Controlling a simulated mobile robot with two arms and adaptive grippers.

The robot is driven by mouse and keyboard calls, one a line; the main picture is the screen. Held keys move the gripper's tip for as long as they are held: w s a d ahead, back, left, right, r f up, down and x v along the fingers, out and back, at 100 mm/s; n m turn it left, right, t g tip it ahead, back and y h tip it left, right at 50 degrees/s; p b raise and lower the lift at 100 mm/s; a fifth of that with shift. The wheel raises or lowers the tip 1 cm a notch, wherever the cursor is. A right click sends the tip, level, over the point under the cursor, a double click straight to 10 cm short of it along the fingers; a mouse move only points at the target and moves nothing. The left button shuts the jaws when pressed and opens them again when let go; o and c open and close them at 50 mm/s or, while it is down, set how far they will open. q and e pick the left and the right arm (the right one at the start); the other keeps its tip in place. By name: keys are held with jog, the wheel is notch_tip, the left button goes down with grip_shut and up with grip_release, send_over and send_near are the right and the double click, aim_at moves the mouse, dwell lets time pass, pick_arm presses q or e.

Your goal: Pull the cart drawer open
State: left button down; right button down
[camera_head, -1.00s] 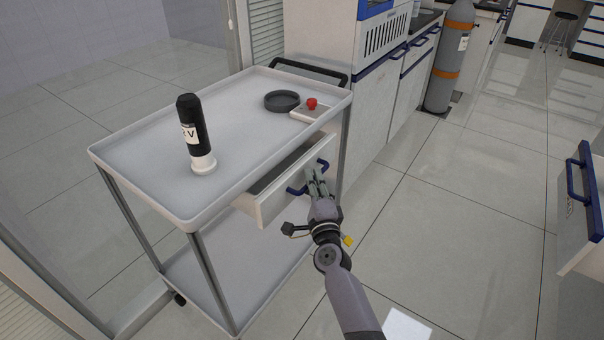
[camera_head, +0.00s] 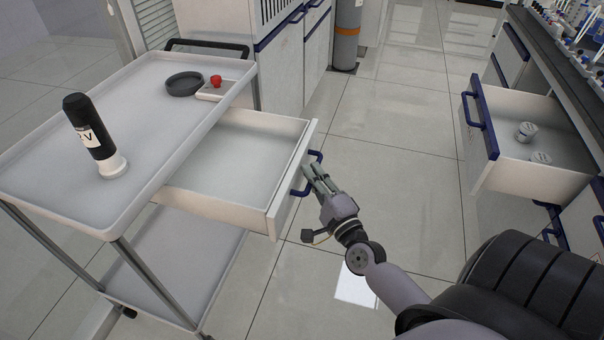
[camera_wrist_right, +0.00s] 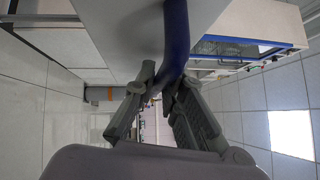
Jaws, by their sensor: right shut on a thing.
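The cart drawer (camera_head: 235,150) is white, empty inside, and stands well out from the right side of the cart (camera_head: 105,226), under its top tray. Its blue handle (camera_head: 313,160) is on the drawer front. My right gripper (camera_head: 311,172) is at the handle, shut on it. In the right wrist view the blue handle (camera_wrist_right: 177,38) runs down between the two fingers (camera_wrist_right: 160,88), with the white drawer front behind it. My left gripper is not in view.
On the cart top are a black bottle (camera_head: 90,128) with a white base, a dark round dish (camera_head: 184,84) and a small box with a red button (camera_head: 216,81). Another open drawer (camera_head: 530,180) holding small round items juts out at the right. Floor lies between.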

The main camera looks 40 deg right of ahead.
jog(key=shift+f, duration=0.1)
jog(key=c, duration=1.7)
grip_release()
jog(key=shift+o, duration=0.2)
jog(key=s+a+f, duration=0.1)
jog(key=s, duration=1)
jog(key=shift+s+a+f, duration=0.25)
jog(key=shift+s+a, duration=0.05)
jog(key=shift+s, duration=0.1)
